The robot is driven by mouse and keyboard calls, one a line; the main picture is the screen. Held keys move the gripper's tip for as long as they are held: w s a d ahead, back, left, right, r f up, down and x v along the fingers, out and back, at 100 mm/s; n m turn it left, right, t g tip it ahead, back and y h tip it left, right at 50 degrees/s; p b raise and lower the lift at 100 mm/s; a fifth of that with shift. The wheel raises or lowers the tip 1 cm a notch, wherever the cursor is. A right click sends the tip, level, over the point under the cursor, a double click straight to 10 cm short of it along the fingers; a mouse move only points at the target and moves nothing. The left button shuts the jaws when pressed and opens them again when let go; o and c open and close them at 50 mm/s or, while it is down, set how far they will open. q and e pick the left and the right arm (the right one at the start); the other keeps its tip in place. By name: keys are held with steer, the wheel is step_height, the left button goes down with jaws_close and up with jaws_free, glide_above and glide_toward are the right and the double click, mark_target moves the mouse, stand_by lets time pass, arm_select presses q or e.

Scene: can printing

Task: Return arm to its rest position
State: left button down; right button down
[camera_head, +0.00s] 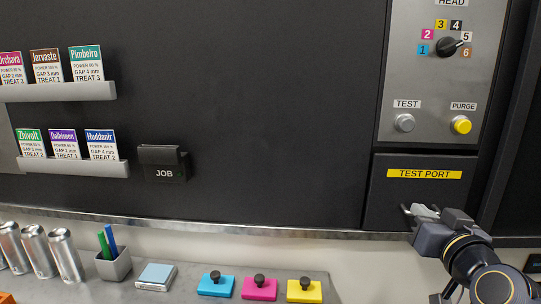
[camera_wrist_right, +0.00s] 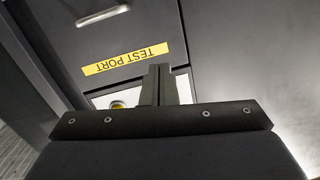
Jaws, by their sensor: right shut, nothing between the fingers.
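My right gripper (camera_head: 420,211) is at the lower right of the head view, in front of the dark panel below the yellow TEST PORT label (camera_head: 424,174). In the right wrist view its fingers (camera_wrist_right: 160,84) are together with nothing between them. The TEST PORT label (camera_wrist_right: 126,58) appears upside down there, just beyond the fingertips. I cannot tell whether the fingers touch the panel. My left gripper is not in view.
A control panel with a HEAD knob (camera_head: 446,47), grey TEST button (camera_head: 404,122) and yellow PURGE button (camera_head: 461,125) is above. A JOB holder (camera_head: 163,164) is on the wall. Cans (camera_head: 65,255), a pen cup (camera_head: 114,265) and coloured blocks (camera_head: 260,288) stand on the counter.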

steer(key=s+a+f+g+y, duration=0.1)
steer(key=s+a+f+g, duration=0.1)
steer(key=s+f+g, duration=0.2)
steer(key=s+a+f+g+y, duration=0.2)
steer(key=s+a+f+g, duration=0.1)
steer(key=s+f, duration=0.7)
steer(key=s+a+f+g+y+p, duration=0.1)
steer(key=s+a+f+g, duration=0.2)
steer(key=s+f, duration=0.4)
steer(key=shift+s+a+f+n+g, duration=0.25)
steer(key=shift+s+n+g, duration=0.25)
steer(key=shift+g, duration=0.3)
